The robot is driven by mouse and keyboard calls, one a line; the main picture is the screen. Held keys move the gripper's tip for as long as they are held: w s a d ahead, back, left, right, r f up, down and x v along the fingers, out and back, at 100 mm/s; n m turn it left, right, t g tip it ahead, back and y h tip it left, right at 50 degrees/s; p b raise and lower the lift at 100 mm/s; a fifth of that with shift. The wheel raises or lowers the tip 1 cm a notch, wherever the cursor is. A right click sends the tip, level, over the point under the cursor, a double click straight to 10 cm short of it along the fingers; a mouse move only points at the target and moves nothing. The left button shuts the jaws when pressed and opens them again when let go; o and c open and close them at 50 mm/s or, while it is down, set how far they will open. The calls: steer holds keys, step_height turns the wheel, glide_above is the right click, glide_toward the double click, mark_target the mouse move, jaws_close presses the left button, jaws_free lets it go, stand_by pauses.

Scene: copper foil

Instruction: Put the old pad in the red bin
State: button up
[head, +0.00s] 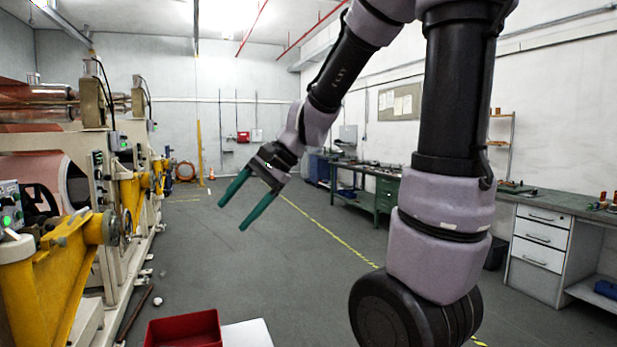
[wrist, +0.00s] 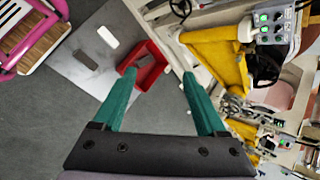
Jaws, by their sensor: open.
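The red bin (head: 172,333) shows at the bottom of the head view, cut off by the frame edge. In the wrist view the red bin (wrist: 154,48) stands on a pale grey surface, partly hidden by a finger. A white rectangular piece (wrist: 108,22) and a darker grey piece (wrist: 86,60) lie apart on that surface, left of the bin. I cannot tell which is the old pad. My gripper (head: 232,214) has green fingers spread wide and empty. It hangs in the air, well above the bin; the fingers also show in the wrist view (wrist: 158,73).
Yellow-framed machinery (head: 75,260) stands along the left side. A pink-framed rack with wooden slats (wrist: 32,35) is at the wrist view's upper left. A green bench (head: 385,192) and a grey desk (head: 530,215) line the right wall. The middle floor is clear.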

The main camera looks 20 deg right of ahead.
steer(key=s+d+r+n+t+h, duration=0.4)
steer(key=s+d+r, duration=0.3)
steer(key=s+d, duration=0.2)
steer(key=d+n+h, duration=0.1)
steer(key=d, duration=0.1)
steer(key=shift+s+d+t+h, duration=0.15)
steer(key=shift+d+t+h, duration=0.15)
steer(key=shift+d+h, duration=0.1)
